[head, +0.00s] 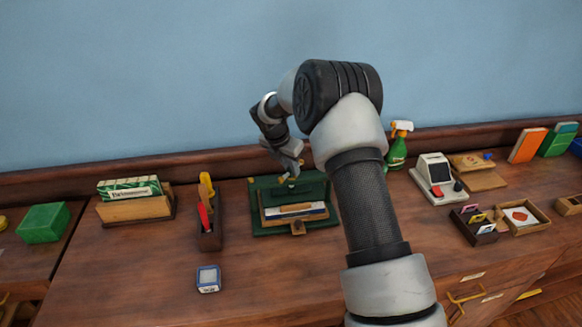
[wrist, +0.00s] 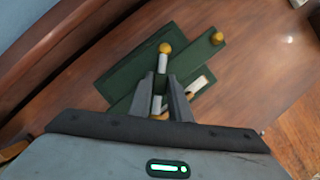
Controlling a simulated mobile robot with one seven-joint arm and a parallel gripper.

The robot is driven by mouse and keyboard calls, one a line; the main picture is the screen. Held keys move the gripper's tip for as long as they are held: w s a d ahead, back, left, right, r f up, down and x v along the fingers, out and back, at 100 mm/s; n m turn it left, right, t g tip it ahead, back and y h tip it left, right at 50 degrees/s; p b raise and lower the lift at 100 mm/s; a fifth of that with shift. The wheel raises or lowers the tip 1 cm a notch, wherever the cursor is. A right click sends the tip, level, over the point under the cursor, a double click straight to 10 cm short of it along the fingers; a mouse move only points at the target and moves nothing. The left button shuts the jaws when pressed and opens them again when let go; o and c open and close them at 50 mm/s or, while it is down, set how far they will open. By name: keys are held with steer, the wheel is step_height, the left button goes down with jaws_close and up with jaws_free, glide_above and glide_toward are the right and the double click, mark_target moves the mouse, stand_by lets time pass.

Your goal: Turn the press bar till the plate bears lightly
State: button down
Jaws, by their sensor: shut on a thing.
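The green press (head: 262,188) stands on the wooden top in the head view, with a book or paper stack (head: 318,212) at its front. In the wrist view the press's green plate or beam (wrist: 195,55) runs diagonally. The press bar (wrist: 163,63) is a pale rod with brass balls at its ends. My gripper (wrist: 160,78) is shut on the bar between those balls; it also shows in the head view (head: 291,175) above the press. A further brass ball (wrist: 217,38) sits on the green part. The contact between plate and stack is hidden.
Left of the press are a wooden tool holder (head: 209,236), a small blue-and-white box (head: 208,279) and a card box (head: 135,210). Right are a green spray bottle (head: 397,152), a white card machine (head: 436,186) and small trays (head: 526,231). The front middle surface is clear.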

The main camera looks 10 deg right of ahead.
steer(key=m+g, duration=0.1)
steer(key=m, duration=0.2)
steer(key=shift+m+h+p, duration=0.3)
steer(key=shift+m+p, duration=0.1)
steer(key=c, duration=1.6)
jaws_free()
steer(key=shift+c, duration=0.2)
steer(key=shift+a+r, duration=0.1)
steer(key=v, duration=1.7)
steer(key=shift+w, duration=0.2)
steer(key=shift+a+r, duration=0.1)
